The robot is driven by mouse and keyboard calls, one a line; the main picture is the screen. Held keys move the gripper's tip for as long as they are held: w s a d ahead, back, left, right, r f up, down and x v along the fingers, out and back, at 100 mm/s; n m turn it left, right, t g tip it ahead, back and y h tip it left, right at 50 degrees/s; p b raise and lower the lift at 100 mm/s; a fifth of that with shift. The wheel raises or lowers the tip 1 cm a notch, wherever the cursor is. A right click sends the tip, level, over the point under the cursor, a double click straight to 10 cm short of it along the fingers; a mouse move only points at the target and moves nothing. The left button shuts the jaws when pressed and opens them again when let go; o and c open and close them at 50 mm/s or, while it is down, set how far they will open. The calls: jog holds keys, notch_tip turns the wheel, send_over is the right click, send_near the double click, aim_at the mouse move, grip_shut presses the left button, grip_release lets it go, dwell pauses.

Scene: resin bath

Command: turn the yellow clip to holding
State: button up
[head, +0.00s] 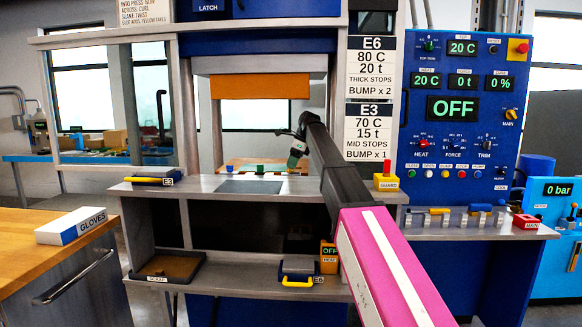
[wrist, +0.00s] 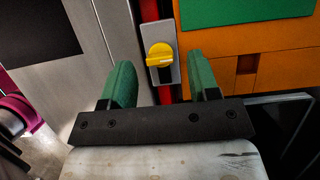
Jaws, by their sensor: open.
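The yellow clip (wrist: 159,56) shows in the wrist view as a round knob with a raised bar. It sits on a grey plate (wrist: 172,72) in front of a red upright. The bar lies roughly crosswise in the picture. My gripper (wrist: 164,85) is open, its two green fingers to the left and right of the clip, with nothing between them touching it that I can see. In the head view my gripper (head: 294,158) is small, above the back of the press shelf. I cannot make out the clip there.
An orange block with a green top (wrist: 250,12) stands close right of the clip. The grey press shelf (head: 220,186) holds a dark plate. A grey post with E6 and E3 cards (head: 370,85) and the blue control panel (head: 455,90) stand right of my arm.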

jog(key=shift+x, duration=0.85)
jog(key=shift+c, duration=0.3)
jog(key=c, duration=0.9)
jog(key=shift+o, duration=0.2)
jog(key=n+g, duration=0.1)
jog(key=n, duration=0.3)
jog(key=shift+w+g, duration=0.15)
jog(key=shift+g, duration=0.25)
jog(key=shift+n+g+h, duration=0.4)
jog(key=shift+n+h, duration=0.1)
jog(key=shift+n, duration=1.1)
